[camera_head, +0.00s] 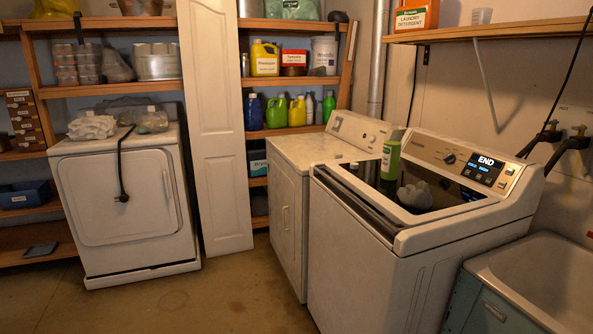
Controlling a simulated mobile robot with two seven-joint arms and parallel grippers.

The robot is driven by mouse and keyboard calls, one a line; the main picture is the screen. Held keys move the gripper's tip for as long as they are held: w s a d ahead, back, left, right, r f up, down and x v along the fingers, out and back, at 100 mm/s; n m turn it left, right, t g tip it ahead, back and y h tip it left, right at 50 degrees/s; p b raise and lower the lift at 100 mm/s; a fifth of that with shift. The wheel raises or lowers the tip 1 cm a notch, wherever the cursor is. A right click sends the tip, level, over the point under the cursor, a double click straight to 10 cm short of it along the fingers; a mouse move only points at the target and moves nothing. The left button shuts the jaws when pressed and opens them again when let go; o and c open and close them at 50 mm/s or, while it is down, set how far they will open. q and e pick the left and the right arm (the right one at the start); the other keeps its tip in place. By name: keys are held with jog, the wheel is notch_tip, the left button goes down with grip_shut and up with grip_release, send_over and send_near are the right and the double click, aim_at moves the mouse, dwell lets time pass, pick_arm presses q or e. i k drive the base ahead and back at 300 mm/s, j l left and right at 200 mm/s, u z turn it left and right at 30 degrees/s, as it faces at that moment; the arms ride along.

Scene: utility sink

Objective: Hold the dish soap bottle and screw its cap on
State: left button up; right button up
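A green bottle with a pale label (391,155), which looks like the dish soap bottle, stands upright at the back left of the lid of the front white washing machine. Its top is too small to tell whether a cap is on it. A small pale item (354,167) lies on the lid left of the bottle; I cannot tell whether it is the cap. Neither of my grippers is in view, and nothing touches the bottle.
A grey crumpled item (414,195) lies on the lid of the front washing machine (375,255). A sink (540,280) is at right. Another white machine (305,150) stands behind left. Shelves hold several bottles. The floor (225,300) at front left is clear.

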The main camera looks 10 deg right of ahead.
aim_at(392, 147)
jog(key=i+j+u, duration=0.2)
jog(key=i, duration=1.05)
jog(key=i+z, duration=0.5)
jog(key=i+j+z, duration=0.25)
jog(key=z, duration=0.25)
jog(key=i+j+z, duration=0.2)
jog(key=z, duration=0.25)
jog(key=i+j+z, duration=0.15)
jog(key=j+z, duration=0.15)
jog(key=z, duration=0.2)
jog(key=i+j+z, duration=0.1)
jog(key=j+z, duration=0.2)
jog(key=z, duration=0.15)
jog(key=j+z, duration=0.95)
jog(key=j, duration=0.15)
jog(key=k, duration=0.05)
